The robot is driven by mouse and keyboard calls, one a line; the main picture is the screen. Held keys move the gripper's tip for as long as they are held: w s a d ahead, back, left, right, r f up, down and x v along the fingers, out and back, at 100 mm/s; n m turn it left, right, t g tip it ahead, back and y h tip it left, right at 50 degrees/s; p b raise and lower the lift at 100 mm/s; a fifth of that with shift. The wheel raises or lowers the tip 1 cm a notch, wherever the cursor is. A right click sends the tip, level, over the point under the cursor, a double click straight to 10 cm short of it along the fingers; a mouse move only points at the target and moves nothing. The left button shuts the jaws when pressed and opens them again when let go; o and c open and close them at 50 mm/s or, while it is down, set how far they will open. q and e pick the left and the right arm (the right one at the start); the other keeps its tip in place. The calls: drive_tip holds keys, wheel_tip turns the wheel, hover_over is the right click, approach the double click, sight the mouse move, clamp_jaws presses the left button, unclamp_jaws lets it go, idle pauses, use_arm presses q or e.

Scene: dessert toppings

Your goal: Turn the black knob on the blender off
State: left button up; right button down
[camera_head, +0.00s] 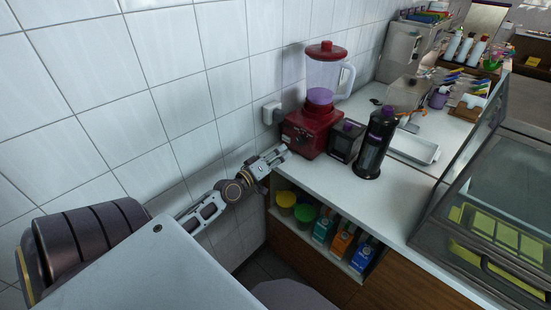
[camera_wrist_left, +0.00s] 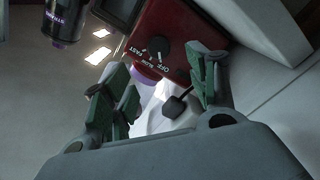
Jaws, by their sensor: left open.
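The red blender (camera_head: 306,133) stands on the white counter against the tiled wall, with a clear jug and red lid on top. Its black knob (camera_wrist_left: 158,47) shows on the red base in the left wrist view, above the printed words OFF, SLOW and FAST. My left gripper (camera_head: 281,154) is at the counter's left edge, just in front of the blender base. In the left wrist view its fingers (camera_wrist_left: 165,78) are spread apart and empty, with the knob beyond their tips. My right gripper is not in view.
A dark square container (camera_head: 346,141) and a tall black bottle (camera_head: 375,145) stand right of the blender. A white tray (camera_head: 413,146) lies farther right. A glass-covered case (camera_head: 500,235) is at the right. The front of the counter is clear.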

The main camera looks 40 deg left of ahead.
use_arm(q)
drive_tip(key=shift+s, duration=0.6)
idle(0.4)
